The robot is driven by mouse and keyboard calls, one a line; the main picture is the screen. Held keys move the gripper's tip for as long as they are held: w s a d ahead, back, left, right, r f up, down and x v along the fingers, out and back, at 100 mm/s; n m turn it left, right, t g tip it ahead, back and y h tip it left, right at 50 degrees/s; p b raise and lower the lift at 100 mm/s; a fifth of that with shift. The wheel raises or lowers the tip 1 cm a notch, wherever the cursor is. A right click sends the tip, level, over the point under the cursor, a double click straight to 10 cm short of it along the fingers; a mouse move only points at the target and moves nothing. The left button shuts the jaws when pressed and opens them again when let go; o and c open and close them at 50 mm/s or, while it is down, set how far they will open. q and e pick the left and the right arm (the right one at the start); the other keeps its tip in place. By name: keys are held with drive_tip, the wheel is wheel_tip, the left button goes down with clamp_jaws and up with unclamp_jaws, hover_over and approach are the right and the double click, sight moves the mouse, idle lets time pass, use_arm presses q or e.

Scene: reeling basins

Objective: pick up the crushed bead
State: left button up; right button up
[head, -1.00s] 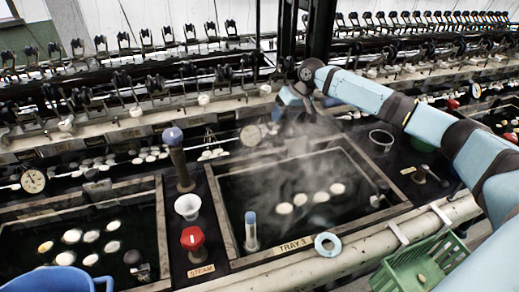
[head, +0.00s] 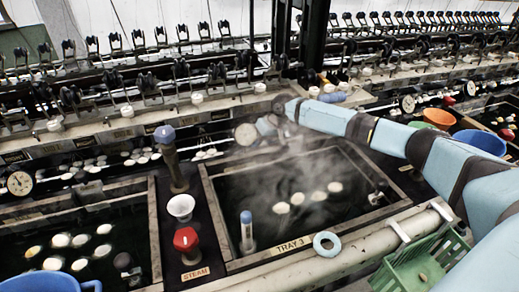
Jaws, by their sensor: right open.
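I cannot pick out a crushed bead for certain in the head view. Several pale cocoon-like pieces (head: 297,199) float in the dark water of the basin labelled TRAY 3 (head: 222,224). A small tan piece (head: 423,277) lies in the green basket (head: 397,272) at the lower right. My right arm reaches in from the right across the back of this basin. My right gripper (head: 266,127) is above the basin's back edge, beside a round gauge, open, partly blurred by steam. I see nothing between its fingers. My left gripper is not in view.
A blue-topped tube (head: 247,232) stands in the basin's front left corner. A red steam knob (head: 186,240), a white cup (head: 181,207) and a tall blue-topped lever (head: 170,160) stand left of it. A pale blue ring (head: 327,244) lies on the front rim. Reeling machinery fills the back.

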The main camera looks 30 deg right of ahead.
drive_tip(key=shift+f, duration=0.15)
drive_tip(key=shift+c, duration=0.2)
drive_tip(key=c, duration=0.7)
drive_tip(key=shift+c, duration=0.2)
